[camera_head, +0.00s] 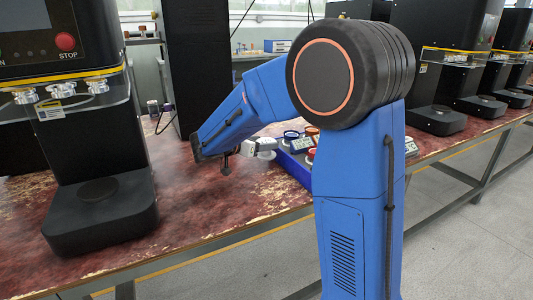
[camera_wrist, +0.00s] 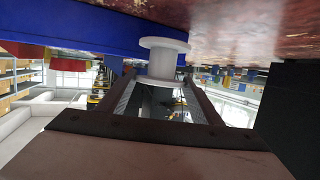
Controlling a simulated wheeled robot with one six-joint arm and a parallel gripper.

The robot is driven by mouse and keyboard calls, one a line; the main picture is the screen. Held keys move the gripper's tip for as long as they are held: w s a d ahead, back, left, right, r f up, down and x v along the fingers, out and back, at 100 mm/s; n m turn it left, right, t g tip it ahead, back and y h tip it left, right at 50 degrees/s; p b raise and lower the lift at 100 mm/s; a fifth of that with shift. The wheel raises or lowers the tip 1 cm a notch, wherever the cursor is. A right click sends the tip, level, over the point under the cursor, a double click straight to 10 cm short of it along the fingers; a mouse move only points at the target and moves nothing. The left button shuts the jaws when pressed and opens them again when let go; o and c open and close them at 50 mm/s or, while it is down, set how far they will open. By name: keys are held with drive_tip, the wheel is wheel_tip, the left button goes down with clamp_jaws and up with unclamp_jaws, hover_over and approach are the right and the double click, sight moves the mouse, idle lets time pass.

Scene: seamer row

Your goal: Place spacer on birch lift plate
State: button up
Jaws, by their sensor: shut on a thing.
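The spacer, a pale spool with a wide flange (camera_wrist: 163,44), is between the tips of my gripper (camera_wrist: 164,78) in the wrist view. A round dark lift plate (camera_head: 98,190) lies bare on the base of the nearest seamer at the left. Other seamers at the right have similar plates (camera_head: 440,108). No label shows which plate is birch.
The seamer's head and clear guard (camera_head: 75,98) overhang the left plate.

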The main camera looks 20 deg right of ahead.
sight(262, 153)
drive_tip(key=shift+f, duration=2.1)
drive_tip(key=shift+f, duration=0.1)
drive_tip(key=o, duration=1.2)
drive_tip(key=shift+o, duration=0.2)
